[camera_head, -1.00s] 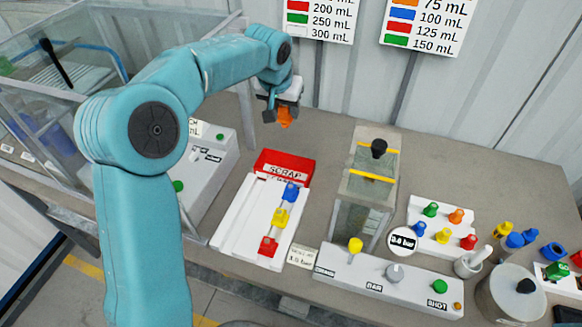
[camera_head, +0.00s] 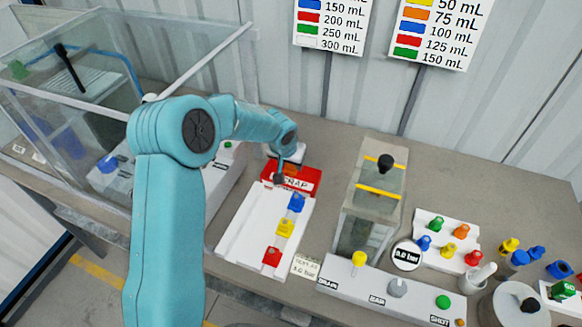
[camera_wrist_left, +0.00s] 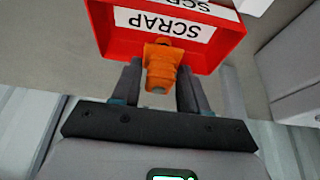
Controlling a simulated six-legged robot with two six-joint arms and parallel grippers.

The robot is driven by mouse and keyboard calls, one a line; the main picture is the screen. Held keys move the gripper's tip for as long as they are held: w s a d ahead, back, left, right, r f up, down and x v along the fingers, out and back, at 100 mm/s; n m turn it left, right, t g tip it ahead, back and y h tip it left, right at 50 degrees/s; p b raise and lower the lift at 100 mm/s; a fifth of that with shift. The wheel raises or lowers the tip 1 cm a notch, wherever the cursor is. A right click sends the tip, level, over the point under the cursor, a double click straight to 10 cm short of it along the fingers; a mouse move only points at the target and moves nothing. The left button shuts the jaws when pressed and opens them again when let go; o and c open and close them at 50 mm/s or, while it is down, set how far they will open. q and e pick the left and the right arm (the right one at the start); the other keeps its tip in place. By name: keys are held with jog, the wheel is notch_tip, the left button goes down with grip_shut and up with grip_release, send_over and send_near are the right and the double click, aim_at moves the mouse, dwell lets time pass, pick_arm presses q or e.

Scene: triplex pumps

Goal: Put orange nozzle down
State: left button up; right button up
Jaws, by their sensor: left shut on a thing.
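The orange nozzle (camera_wrist_left: 161,68) is between the two fingers of my left gripper (camera_wrist_left: 158,85) in the left wrist view. The gripper is shut on it. In the head view my left gripper (camera_head: 287,172) is over the red scrap bin (camera_head: 309,187), and the nozzle is mostly hidden there. In the wrist view the nozzle overlaps the near wall of the red bin (camera_wrist_left: 112,42). I cannot tell whether it touches the bin. My right gripper is not in view.
A white tray (camera_head: 243,222) with blue, yellow and red nozzles stands in front of the bin. A clear tank (camera_head: 372,210) stands to the right. A white rack (camera_head: 460,228) holds several coloured nozzles farther right. Bare bench lies between bin and tank.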

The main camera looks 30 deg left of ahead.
aim_at(289, 166)
pick_arm(q)
notch_tip(289, 166, down, 3)
jog(key=shift+w+a+f, duration=0.1)
jog(key=shift+f, duration=0.05)
jog(key=shift+f, duration=0.1)
jog(key=o, duration=1.1)
jog(key=shift+c, duration=0.2)
